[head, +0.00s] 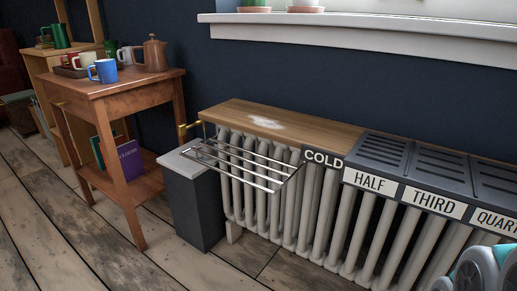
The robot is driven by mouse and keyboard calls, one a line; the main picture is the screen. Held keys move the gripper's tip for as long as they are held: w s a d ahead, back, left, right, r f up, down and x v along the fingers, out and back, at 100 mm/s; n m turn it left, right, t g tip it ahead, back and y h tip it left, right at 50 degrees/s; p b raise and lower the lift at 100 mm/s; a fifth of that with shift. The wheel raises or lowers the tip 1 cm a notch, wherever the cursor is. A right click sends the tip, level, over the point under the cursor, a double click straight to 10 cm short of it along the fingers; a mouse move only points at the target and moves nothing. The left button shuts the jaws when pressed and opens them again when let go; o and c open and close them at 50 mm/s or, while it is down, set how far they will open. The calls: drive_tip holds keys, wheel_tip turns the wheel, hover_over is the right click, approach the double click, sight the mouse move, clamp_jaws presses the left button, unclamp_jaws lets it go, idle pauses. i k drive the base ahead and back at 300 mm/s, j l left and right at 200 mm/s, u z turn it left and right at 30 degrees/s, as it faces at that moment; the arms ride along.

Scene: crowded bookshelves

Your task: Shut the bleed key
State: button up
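A small brass fitting, which looks like the bleed key (185,128), sticks out at the top left end of the radiator (280,185). It is small in the picture, and I cannot tell whether it is open or shut. Only rounded white and teal parts of my arm show at the bottom right corner. My gripper's fingers are not in view. Nothing of mine is near the brass fitting.
A wire rack (240,163) juts out from the radiator front, just right of the fitting. A dark grey box with a pale top (196,210) stands below it. A wooden side table (125,90) with mugs is left. Floor in front is clear.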

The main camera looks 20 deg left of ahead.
sight(182, 128)
drive_tip(key=k+l+u, duration=0.15)
drive_tip(key=u, duration=1.35)
